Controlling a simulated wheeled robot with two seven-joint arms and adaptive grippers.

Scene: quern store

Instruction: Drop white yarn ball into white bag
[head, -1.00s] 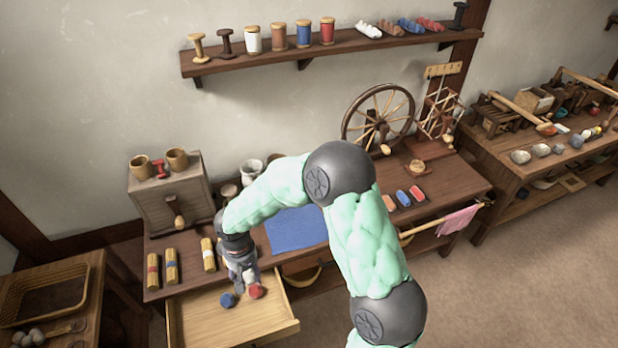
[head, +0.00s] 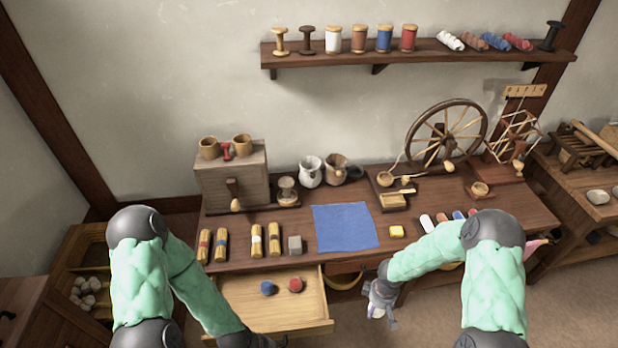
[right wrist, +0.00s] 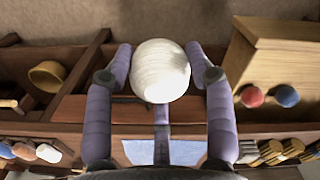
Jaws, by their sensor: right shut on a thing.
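The white yarn ball (right wrist: 161,71) sits between the fingers of my right gripper (right wrist: 165,75) in the right wrist view. The gripper is shut on it. In the head view my right gripper (head: 380,303) hangs in front of the table's front edge, right of the open drawer; the ball is barely visible there. The white bag (head: 311,171) stands upright at the back of the table, left of a brown bag, well behind and left of the gripper. My left arm (head: 190,285) is at the lower left; its gripper is outside the picture.
The open drawer (head: 317,310) holds a blue ball (head: 268,288) and a red ball (head: 295,285). A blue cloth (head: 344,228) lies between the gripper and the bags. A brown bag (head: 336,168) stands close beside the white one. A spinning wheel (head: 447,133) stands at right.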

